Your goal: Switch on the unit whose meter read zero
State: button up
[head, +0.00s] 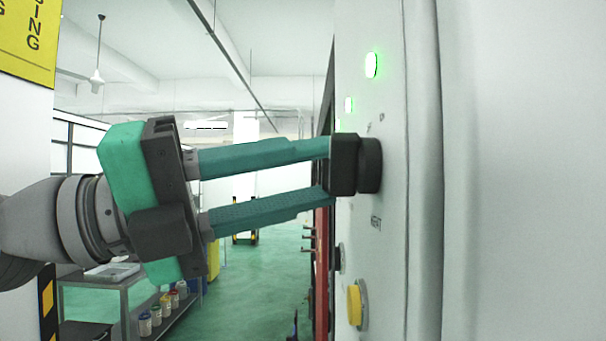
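A pale cabinet panel (393,225) stands at the right, seen at a steep angle. A black rotary knob (371,165) sticks out from it. My gripper (331,169) reaches in from the left with its two teal fingers at the knob, one at its upper edge and one at its lower edge. The fingers appear closed around the knob's front part. A lit green lamp (371,65) is above the knob, and a second lit green lamp (348,104) is farther back. No meter is in view.
A yellow button (355,305) sits below the knob, with another dark knob (338,257) farther along. A grey cart (128,290) with several small containers stands at the lower left. The green floor (262,290) between is open.

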jog(key=o, duration=1)
jog(key=shift+a, duration=0.1)
jog(key=shift+o, duration=0.2)
jog(key=v, duration=1)
jog(key=shift+a, duration=0.4)
jog(key=shift+f, duration=0.1)
